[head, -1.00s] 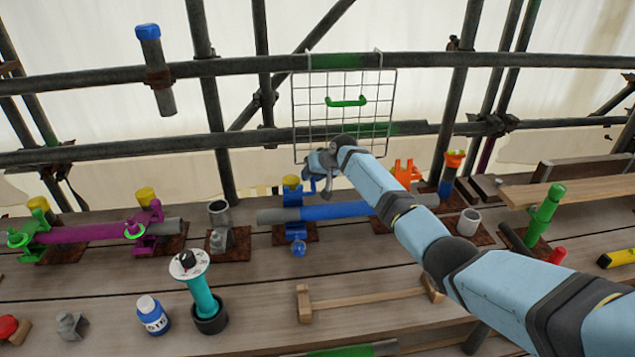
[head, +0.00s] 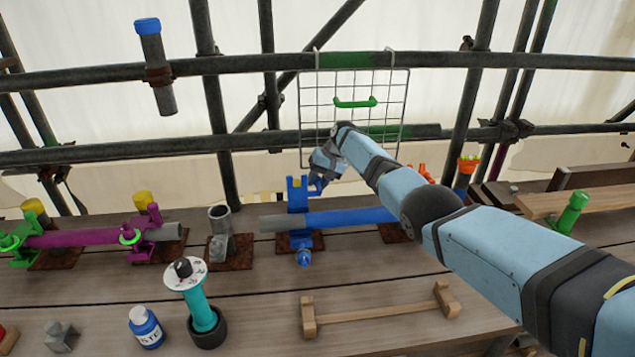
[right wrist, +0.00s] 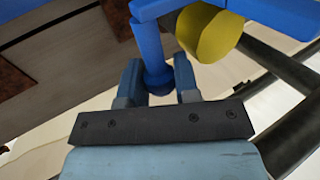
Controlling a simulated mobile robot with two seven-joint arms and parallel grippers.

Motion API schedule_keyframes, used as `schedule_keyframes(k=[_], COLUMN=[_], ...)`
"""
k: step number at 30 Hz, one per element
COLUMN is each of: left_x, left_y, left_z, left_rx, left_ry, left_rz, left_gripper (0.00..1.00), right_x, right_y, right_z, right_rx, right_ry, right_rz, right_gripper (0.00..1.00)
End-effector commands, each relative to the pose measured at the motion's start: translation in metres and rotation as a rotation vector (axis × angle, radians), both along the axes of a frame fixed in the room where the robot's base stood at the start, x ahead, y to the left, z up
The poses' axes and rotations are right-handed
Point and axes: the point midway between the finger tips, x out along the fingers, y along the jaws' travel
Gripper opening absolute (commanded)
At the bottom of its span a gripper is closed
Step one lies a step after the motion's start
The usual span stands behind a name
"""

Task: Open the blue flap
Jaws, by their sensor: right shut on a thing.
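The blue flap (head: 297,197) belongs to a blue clamp on the blue-and-grey pipe (head: 345,217) and stands upright above it, with a yellow cap partly hidden behind it. My right gripper (head: 317,187) is just right of the flap's upper part. In the right wrist view my right gripper (right wrist: 158,85) is shut on a blue stem with a flared end (right wrist: 157,76), which joins the blue bar above. The yellow cap (right wrist: 210,32) is close beside the stem. My left gripper is not in view.
A wire panel with a green handle (head: 355,103) hangs behind my right arm. A purple pipe clamp (head: 147,232) and a grey upright tube (head: 220,230) stand to the left. A teal post (head: 200,305), a blue bottle (head: 146,328) and a wooden bar (head: 380,312) are in front.

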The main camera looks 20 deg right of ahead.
Motion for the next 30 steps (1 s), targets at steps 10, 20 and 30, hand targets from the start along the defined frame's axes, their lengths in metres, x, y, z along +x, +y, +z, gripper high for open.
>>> schedule_keyframes(k=[10,20,30], left_x=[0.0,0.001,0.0], left_y=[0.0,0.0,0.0], left_z=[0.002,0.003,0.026], left_rx=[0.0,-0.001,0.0], left_ry=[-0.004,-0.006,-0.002], left_rz=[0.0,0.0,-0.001], left_gripper=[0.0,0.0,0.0], right_x=[-0.001,0.0,0.003], right_y=[0.001,0.001,0.001], right_z=[-0.002,-0.001,0.013], right_rx=[0.0,0.001,-0.031], right_ry=[0.005,0.001,-0.123], right_rz=[0.0,0.0,0.003], right_gripper=[0.0,0.54,0.54])
